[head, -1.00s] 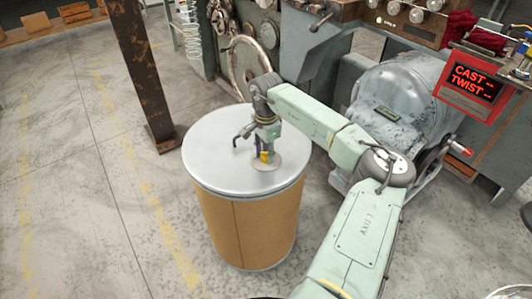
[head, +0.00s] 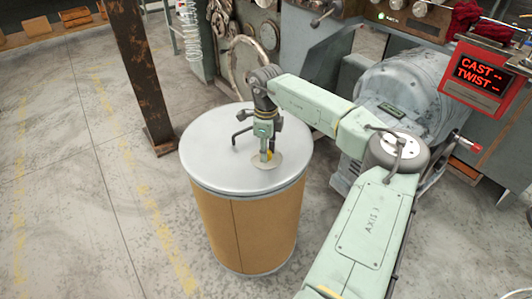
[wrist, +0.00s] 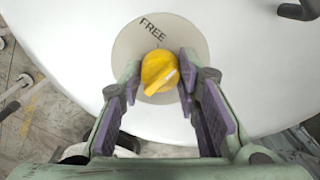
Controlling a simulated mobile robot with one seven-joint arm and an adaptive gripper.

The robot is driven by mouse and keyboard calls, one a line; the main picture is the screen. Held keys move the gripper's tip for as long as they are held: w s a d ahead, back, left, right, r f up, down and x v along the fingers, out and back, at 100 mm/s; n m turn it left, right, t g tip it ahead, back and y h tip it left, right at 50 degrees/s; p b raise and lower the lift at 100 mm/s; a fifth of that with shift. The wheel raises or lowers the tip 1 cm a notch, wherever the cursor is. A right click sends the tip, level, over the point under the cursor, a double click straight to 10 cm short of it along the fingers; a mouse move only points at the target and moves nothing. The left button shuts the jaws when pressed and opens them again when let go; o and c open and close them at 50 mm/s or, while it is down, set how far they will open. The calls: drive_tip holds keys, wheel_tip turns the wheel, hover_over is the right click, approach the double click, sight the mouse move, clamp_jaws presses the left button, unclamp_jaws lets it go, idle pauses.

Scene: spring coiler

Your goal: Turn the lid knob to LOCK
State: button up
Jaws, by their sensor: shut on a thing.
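The yellow lid knob (wrist: 160,72) sits on a round beige plate (wrist: 125,45) printed with the word FREE. A pale line runs along the knob's ridge; LOCK cannot be read in view. My gripper (wrist: 159,68) has its purple-padded fingers on the left and right of the knob and is shut on it. In the head view my gripper (head: 266,155) points down at the plate (head: 281,161) on the grey drum lid (head: 212,150), partly hiding the knob.
A dark bent handle (head: 239,134) stands on the lid close to my gripper. The lid tops a brown drum (head: 245,225). A rusty post (head: 140,75) stands behind left, and a grey machine housing (head: 395,95) is to the right.

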drive_tip(key=m+b, duration=0.1)
drive_tip(key=m, duration=0.3)
drive_tip(key=shift+m, duration=0.3)
drive_tip(key=shift+m+b, duration=0.6)
drive_tip(key=shift+m, duration=0.9)
drive_tip(key=o, duration=1.2)
drive_tip(key=shift+r, duration=0.15)
wheel_tip(320, 180, up, 12)
drive_tip(key=shift+f, duration=0.1)
